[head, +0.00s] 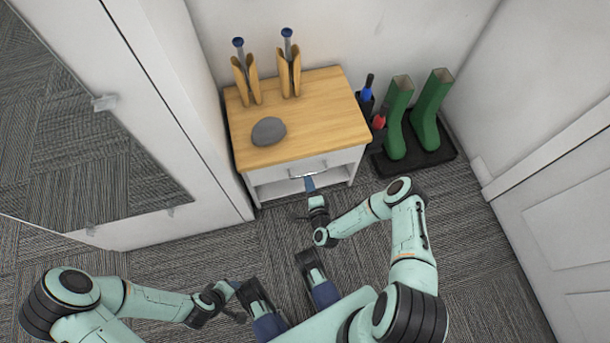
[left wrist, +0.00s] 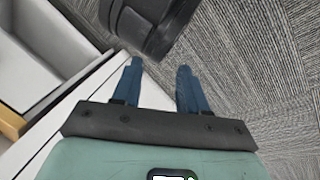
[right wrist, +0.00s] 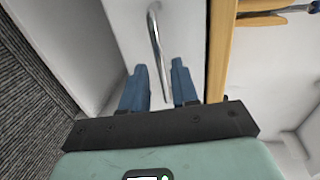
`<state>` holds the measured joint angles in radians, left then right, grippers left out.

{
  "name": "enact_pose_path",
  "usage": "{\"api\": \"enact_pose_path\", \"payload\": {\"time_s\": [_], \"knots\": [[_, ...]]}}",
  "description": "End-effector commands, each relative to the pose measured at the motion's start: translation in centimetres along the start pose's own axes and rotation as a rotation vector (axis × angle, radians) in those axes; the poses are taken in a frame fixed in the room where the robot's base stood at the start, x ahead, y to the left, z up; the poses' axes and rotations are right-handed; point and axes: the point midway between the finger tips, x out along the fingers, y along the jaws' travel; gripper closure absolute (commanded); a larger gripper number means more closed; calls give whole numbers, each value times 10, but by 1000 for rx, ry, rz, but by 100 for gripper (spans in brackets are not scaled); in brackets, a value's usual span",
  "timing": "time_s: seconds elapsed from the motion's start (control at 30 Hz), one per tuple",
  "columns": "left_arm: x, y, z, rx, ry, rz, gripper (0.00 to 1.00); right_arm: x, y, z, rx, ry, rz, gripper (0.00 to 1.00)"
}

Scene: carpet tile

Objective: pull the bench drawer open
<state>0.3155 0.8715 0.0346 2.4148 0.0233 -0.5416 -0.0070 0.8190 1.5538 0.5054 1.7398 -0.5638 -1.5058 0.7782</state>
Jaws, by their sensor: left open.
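The bench (head: 318,120) is a small cabinet with a wooden top and a white body against the back wall. Its white drawer front (head: 275,176) sits under the top, apparently flush with the body, above an open compartment. The silver bar handle (right wrist: 153,45) runs along the drawer front; it also shows in the head view (head: 308,173). My right gripper (right wrist: 160,75) is open at the handle, with blue fingers on either side of the bar and visible gaps beside it. My left gripper (left wrist: 159,66) is open and empty, low over the carpet, away from the bench.
A grey stone (head: 268,131) and two wooden holders (head: 246,82) with blue-topped tools stand on the bench. Green boots (head: 397,120) stand on a black tray (head: 440,158) at right. A white cabinet with a mirror (head: 70,120) stands close at left. Carpet before the bench is clear.

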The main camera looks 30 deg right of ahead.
Motion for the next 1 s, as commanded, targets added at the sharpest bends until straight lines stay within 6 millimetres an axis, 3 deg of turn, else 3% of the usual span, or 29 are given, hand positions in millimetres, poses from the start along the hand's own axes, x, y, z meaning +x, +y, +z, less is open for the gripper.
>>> {"api": "enact_pose_path", "payload": {"time_s": [0.1, 0.3, 0.67, 0.77, 0.8, 1.0], "knots": [[9, -3, -10, -3, 29, -2, 57, 24, 2, 0, -1, 0, -1, 71], [16, -6, -22, -5, 62, -4, 57, 46, 1, 0, -1, -1, 1, 71], [16, -6, -24, -5, 69, -4, 57, 51, 0, 1, -1, -2, 2, 71], [16, -6, -24, -5, 69, -4, 57, 51, 0, 1, -1, -2, 2, 97], [16, -6, -24, -5, 69, -4, 57, 51, 0, 1, -1, -2, 2, 100], [16, -6, -24, -5, 69, -4, 57, 51, 0, 0, -1, -1, 1, 100]]}}
